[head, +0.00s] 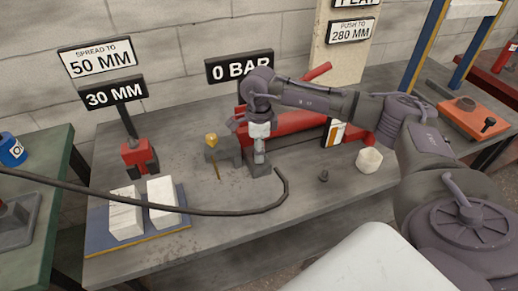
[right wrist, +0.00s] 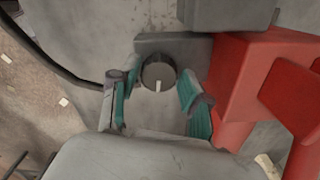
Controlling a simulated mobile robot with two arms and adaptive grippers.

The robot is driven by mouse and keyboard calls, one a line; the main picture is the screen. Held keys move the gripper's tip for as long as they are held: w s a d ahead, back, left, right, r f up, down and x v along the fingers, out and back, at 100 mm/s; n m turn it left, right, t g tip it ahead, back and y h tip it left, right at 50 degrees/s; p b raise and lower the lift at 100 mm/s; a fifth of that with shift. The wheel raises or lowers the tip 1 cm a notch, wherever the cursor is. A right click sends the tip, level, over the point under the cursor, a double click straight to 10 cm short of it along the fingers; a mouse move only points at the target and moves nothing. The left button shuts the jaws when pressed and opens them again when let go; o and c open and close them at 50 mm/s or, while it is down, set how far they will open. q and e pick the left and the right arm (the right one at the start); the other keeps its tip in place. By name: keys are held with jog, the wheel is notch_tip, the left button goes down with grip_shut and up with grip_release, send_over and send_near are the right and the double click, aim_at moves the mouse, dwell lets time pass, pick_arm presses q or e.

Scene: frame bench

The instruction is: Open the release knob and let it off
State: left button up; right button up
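The release knob (right wrist: 158,75) is a dark round knob with a white mark, on a grey block beside a red body in the right wrist view. My right gripper (right wrist: 160,88) is open, its teal-padded fingers apart on either side of the knob in the picture. I cannot tell whether they touch it. In the head view my right gripper (head: 259,153) points down at the grey block in front of the red pump (head: 290,122), and the knob is hidden there. A sign (head: 239,67) reads 0 BAR. My left gripper is not in view.
A black hose (head: 130,203) crosses the bench (head: 300,215) at left. White blocks (head: 125,214) stand on a blue plate, with a red spreader (head: 137,154) and a 30 MM sign (head: 114,95) behind. A pale nut-shaped part (head: 369,160) lies right. The bench front is mostly clear.

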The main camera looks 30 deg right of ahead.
jog(key=shift+o, duration=0.8)
jog(key=shift+r, duration=0.1)
notch_tip(320, 180, up, 12)
jog(key=shift+s+f, duration=0.1)
jog(key=shift+f, duration=0.1)
